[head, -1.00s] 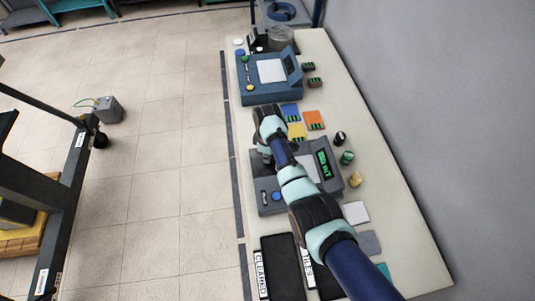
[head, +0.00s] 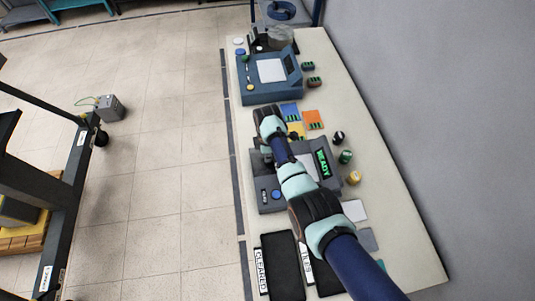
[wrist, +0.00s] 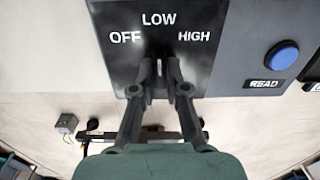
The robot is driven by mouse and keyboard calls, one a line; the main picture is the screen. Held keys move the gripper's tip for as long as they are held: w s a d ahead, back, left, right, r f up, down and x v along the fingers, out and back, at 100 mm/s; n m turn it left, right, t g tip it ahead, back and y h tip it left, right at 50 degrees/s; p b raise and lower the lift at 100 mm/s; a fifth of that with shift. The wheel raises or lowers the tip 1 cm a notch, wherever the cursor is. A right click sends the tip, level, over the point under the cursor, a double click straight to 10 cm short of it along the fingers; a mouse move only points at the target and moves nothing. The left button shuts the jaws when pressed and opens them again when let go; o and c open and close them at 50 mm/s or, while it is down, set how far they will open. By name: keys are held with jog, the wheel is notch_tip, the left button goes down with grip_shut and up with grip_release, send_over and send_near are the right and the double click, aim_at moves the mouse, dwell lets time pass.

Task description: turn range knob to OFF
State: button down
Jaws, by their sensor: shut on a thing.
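The range panel (wrist: 120,18) fills the top of the wrist view, dark with white labels OFF at left, LOW in the middle and HIGH at right. My gripper (wrist: 159,68) is shut on the range knob just below LOW. The knob is dark and mostly hidden between the fingers, so I cannot read which label it points to. In the head view the grey meter (head: 270,206) stands under my arm, its green display (head: 322,164) reading READY. My arm hides the knob there.
A blue READ button (wrist: 282,55) sits right of the range panel. A second, blue machine (head: 270,92) stands farther up the bench. Coloured tiles and several small coils, including a yellow one (head: 354,177), lie nearby. Dark trays (head: 284,266) lie at the near end.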

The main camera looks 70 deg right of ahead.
jog(key=shift+r+n+p, duration=0.1)
jog(key=shift+n+p, duration=0.3)
jog(key=shift+n, duration=2.7)
jog(key=shift+n+p, duration=0.3)
jog(key=shift+n, duration=1.1)
jog(key=c, duration=1.2)
grip_release()
jog(key=shift+o, duration=0.2)
notch_tip(320, 180, up, 12)
